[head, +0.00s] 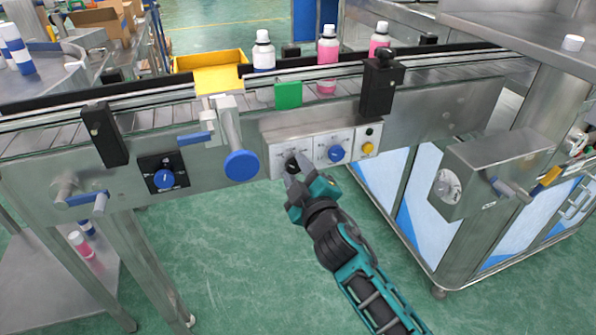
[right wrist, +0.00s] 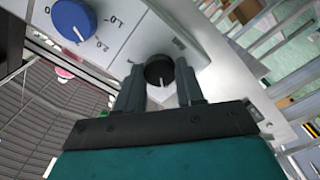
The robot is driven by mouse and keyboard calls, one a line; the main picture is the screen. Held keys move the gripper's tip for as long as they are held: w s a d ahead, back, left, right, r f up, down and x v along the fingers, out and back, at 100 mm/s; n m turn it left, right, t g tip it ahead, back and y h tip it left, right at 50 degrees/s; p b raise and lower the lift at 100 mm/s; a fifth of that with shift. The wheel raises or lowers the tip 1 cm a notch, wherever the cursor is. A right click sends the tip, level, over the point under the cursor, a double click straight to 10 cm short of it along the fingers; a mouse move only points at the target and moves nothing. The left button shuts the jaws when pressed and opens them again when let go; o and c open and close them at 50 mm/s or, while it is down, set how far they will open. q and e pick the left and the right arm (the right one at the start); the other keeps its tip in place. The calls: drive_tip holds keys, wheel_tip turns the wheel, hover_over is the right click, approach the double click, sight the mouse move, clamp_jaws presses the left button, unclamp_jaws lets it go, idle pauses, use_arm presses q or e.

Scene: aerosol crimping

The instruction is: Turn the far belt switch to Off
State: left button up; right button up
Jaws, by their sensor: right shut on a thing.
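My right gripper (head: 295,168) reaches up from below to the control panel (head: 310,137) on the conveyor's near side. In the right wrist view its two fingers stand on either side of a black round switch knob (right wrist: 159,70) and are shut on it. The knob has a white pointer mark, which points toward the gripper in that view. In the head view the fingers partly hide the knob, and its position labels cannot be read. A blue dial (head: 335,153) sits just right of it, and this dial also shows in the right wrist view (right wrist: 73,20). My left gripper is not in view.
A yellow button (head: 367,148) and a green button (head: 369,131) are at the panel's right end. A large blue knob (head: 241,166) sticks out left of the panel. Bottles (head: 327,50) stand on the belt behind. The floor below the gripper is clear.

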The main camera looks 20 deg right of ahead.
drive_tip(key=o, duration=1)
drive_tip(key=shift+o, duration=0.2)
drive_tip(key=shift+s, duration=0.2)
drive_tip(key=s, duration=1.2)
drive_tip(key=shift+s+d, duration=0.25)
